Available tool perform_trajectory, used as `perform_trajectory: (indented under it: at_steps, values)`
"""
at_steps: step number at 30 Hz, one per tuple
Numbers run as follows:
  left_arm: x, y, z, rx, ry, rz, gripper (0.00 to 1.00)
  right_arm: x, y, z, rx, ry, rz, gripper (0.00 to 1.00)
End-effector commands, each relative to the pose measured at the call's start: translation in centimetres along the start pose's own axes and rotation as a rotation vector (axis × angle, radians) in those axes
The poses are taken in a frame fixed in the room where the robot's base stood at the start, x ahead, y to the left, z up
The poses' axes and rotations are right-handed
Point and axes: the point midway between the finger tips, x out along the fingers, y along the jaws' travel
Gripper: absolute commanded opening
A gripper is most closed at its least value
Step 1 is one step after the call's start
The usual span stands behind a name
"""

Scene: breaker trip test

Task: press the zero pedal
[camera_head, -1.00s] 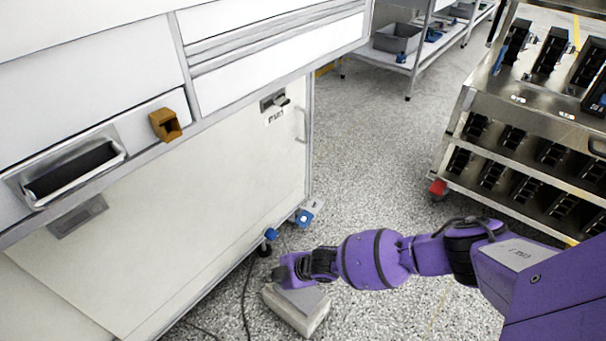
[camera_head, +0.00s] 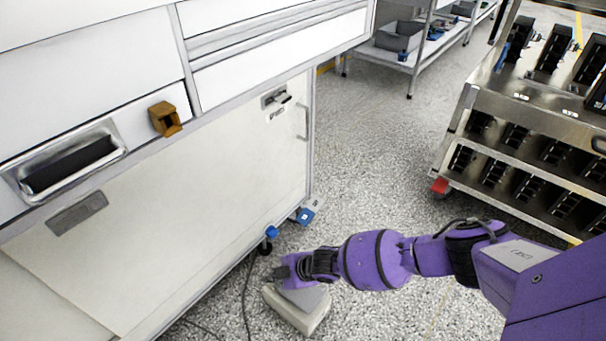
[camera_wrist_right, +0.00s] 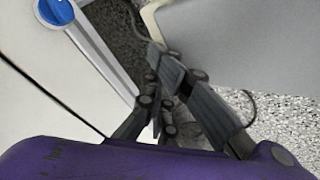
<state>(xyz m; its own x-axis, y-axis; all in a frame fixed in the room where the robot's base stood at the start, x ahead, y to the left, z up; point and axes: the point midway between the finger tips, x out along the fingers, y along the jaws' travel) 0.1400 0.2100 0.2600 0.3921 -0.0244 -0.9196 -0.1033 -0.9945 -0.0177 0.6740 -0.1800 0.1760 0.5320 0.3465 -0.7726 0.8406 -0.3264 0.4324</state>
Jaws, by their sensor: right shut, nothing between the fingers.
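The pedal (camera_head: 303,318) is a pale box with a grey top plate on the floor, beside the lower edge of the white cabinet. Any label on it is not readable. My right gripper (camera_head: 280,270) reaches in from the right and is shut, with nothing held, over the back left end of the pedal. In the right wrist view the grey pedal plate (camera_wrist_right: 250,45) fills the upper right, and the shut fingers (camera_wrist_right: 156,62) lie beside its left edge. I cannot tell whether they touch it. My left gripper is not in view.
The white cabinet (camera_head: 180,215) stands close on the left, with a blue caster lever (camera_head: 272,232) and a dark cable (camera_head: 246,295) near the pedal. A metal rack (camera_head: 530,120) with black units stands at the right. Speckled floor (camera_head: 375,150) between them is clear.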

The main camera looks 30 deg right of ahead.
Motion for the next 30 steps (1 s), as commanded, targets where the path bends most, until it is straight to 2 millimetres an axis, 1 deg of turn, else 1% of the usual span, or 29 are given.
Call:
perform_trajectory:
  at_steps: [1, 11, 25, 30]
  values:
    - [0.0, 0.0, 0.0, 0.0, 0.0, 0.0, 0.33, 0.0, 0.3, -0.1, -0.002, -0.001, 0.003, 0.0]
    - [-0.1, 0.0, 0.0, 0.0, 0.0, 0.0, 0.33, 0.0, 0.4, -0.1, -0.002, -0.001, 0.003, 0.0]
    - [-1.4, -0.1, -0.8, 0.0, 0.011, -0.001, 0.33, -1.9, 1.8, -1.6, -0.002, 0.002, 0.005, 0.0]
    - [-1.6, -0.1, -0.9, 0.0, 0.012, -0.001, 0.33, -2.1, 1.9, -1.7, -0.002, 0.002, 0.004, 0.0]
